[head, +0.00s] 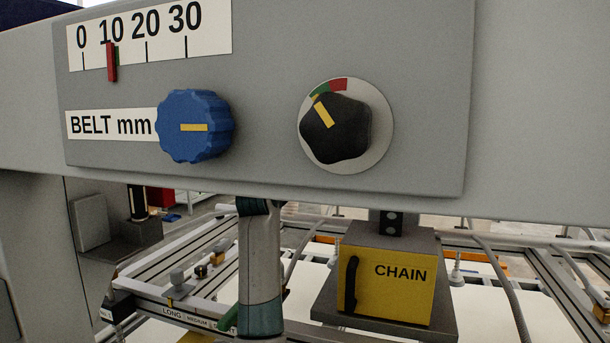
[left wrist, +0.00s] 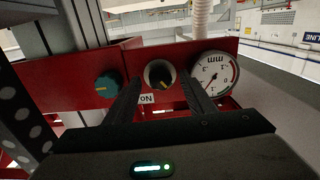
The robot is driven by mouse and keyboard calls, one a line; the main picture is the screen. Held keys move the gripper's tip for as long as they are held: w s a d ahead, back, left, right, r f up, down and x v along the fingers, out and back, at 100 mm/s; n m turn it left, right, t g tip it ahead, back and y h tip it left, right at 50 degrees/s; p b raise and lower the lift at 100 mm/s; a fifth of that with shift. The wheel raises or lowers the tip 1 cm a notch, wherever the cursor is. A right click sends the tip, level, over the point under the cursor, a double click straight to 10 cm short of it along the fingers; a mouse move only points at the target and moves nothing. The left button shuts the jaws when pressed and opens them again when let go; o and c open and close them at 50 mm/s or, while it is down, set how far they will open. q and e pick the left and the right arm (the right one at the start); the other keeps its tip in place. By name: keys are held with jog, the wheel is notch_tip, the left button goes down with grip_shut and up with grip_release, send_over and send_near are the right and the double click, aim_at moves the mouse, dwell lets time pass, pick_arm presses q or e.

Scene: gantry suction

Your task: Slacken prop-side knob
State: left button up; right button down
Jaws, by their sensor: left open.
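In the left wrist view a red panel carries a teal knob (left wrist: 107,86) with a yellow mark on the left and a dark knob (left wrist: 160,74) with a pale rim and a yellow mark in the middle. A grey upright post (left wrist: 88,25) rises behind the teal knob's side. I cannot tell for certain which knob is the prop-side one. My left gripper (left wrist: 161,88) is open, its two dark fingers spread below and either side of the dark knob, apparently empty. Whether a finger touches anything is unclear. My right gripper is in neither view.
A round mm gauge (left wrist: 214,74) sits right of the dark knob; an ON label (left wrist: 146,99) is below. In the head view a grey panel holds a blue knob (head: 194,126) and a black knob (head: 335,128). A yellow CHAIN box (head: 388,275) hangs below.

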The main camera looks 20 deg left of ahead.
pick_arm(q)
jog(key=shift+s+r, duration=0.15)
jog(key=shift+s, duration=0.05)
jog(key=c, duration=1.1)
jog(key=shift+o, duration=0.2)
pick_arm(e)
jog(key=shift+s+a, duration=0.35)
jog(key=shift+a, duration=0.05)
pick_arm(q)
jog(key=shift+n, duration=0.4)
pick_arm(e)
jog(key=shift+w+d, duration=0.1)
pick_arm(q)
jog(key=n, duration=0.6)
jog(key=shift+n+b, duration=0.3)
jog(key=shift+b, duration=0.05)
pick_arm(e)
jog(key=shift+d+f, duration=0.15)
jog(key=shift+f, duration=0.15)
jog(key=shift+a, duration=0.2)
